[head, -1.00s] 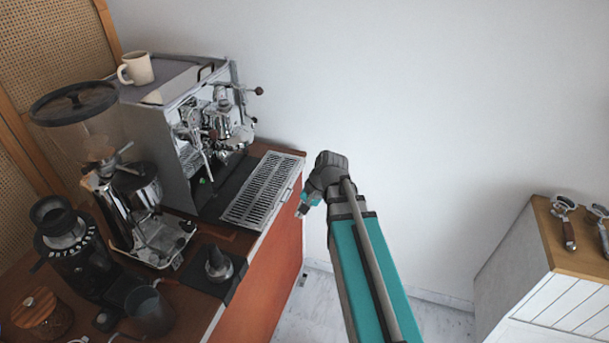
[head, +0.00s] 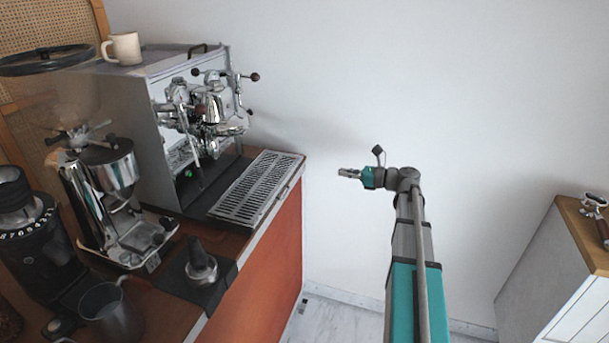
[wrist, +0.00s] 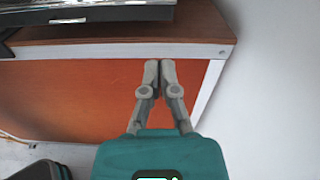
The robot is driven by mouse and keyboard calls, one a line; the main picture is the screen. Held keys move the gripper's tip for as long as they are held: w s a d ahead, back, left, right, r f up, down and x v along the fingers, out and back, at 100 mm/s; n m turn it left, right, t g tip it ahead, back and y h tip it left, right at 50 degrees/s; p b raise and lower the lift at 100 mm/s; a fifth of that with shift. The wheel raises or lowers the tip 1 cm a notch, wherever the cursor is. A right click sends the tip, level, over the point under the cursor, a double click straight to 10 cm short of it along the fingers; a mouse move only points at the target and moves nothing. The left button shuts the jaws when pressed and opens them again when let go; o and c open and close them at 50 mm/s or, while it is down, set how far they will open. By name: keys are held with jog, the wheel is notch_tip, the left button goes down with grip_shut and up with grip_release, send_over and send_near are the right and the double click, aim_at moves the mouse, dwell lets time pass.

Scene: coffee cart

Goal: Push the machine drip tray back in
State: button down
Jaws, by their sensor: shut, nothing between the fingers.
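The drip tray (head: 258,188) has a silver slatted grille and sticks out from the front of the espresso machine (head: 165,125) toward the cart's edge. Its dark front edge also shows at the top left of the wrist view (wrist: 90,14). My gripper (head: 343,172) is to the right of the tray in the head view, apart from it, pointing left toward the cart. In the wrist view my gripper (wrist: 158,66) has its fingertips together with nothing between them, in front of the orange cart panel and below the tray's level.
The wooden cart top (wrist: 200,22) has a white edge strip. A grinder (head: 115,195), a tamper on a dark mat (head: 200,265) and a metal pitcher (head: 108,312) stand left. A mug (head: 125,48) sits on the machine. A white cabinet (head: 545,270) stands right. Clear room lies between.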

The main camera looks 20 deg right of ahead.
jog(key=shift+w+d+r+m+t, duration=0.1)
jog(key=shift+d+m+t, duration=0.25)
jog(key=shift+d, duration=0.3)
jog(key=shift+w+a, duration=0.1)
jog(key=shift+a, duration=0.05)
jog(key=x, duration=1.3)
jog(key=shift+a, duration=0.35)
jog(key=shift+w+r, duration=0.1)
jog(key=shift+w, duration=0.1)
